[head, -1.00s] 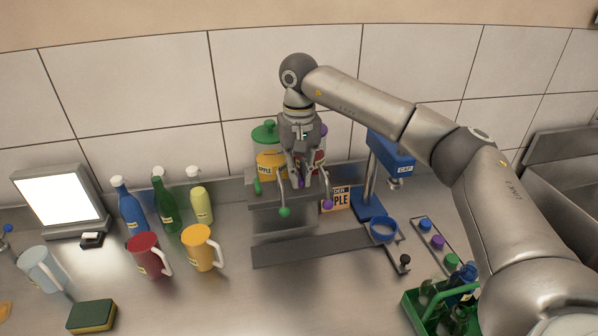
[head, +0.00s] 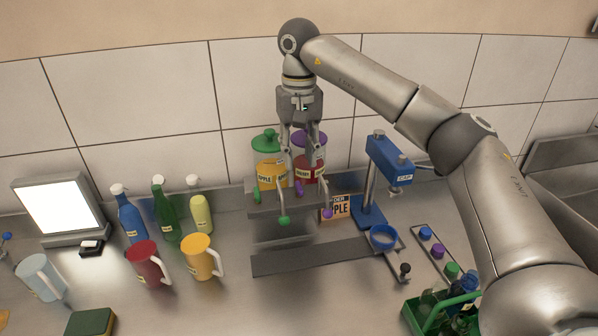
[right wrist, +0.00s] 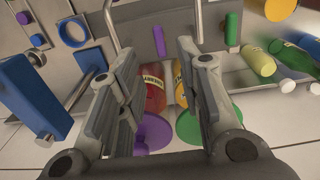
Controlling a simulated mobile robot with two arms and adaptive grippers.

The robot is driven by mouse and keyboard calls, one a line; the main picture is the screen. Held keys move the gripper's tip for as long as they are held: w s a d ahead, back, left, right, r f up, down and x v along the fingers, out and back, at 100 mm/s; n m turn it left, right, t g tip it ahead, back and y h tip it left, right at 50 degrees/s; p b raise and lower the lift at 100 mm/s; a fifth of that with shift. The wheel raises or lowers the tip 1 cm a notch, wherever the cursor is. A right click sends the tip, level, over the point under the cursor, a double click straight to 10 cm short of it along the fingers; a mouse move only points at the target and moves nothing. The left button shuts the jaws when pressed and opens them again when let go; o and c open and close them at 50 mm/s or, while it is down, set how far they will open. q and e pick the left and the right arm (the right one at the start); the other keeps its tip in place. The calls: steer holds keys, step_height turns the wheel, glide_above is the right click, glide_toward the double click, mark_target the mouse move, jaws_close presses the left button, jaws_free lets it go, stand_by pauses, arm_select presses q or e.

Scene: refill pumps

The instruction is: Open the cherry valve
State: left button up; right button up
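The cherry dispenser (head: 312,172) is a clear jar of red liquid with a purple lid, beside the yellow apple dispenser (head: 268,172) with a green lid. A small upright purple handle (head: 299,187) shows at the cherry dispenser's base, and a curved rod ends in a purple ball (head: 328,213) in front. My right gripper (head: 300,151) is open and empty, above and in front of the dispensers. In the right wrist view the red cherry jar (right wrist: 151,82) and the purple handle (right wrist: 159,41) show between the spread fingers. My left gripper is not in view.
A blue capping press (head: 385,165) stands right of the dispensers. Red (head: 147,262) and yellow (head: 200,258) mugs and several bottles stand to the left. A green crate (head: 412,312) of bottles is at the front right. The middle counter front is clear.

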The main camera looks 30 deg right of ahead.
steer(key=shift+r, duration=2.3)
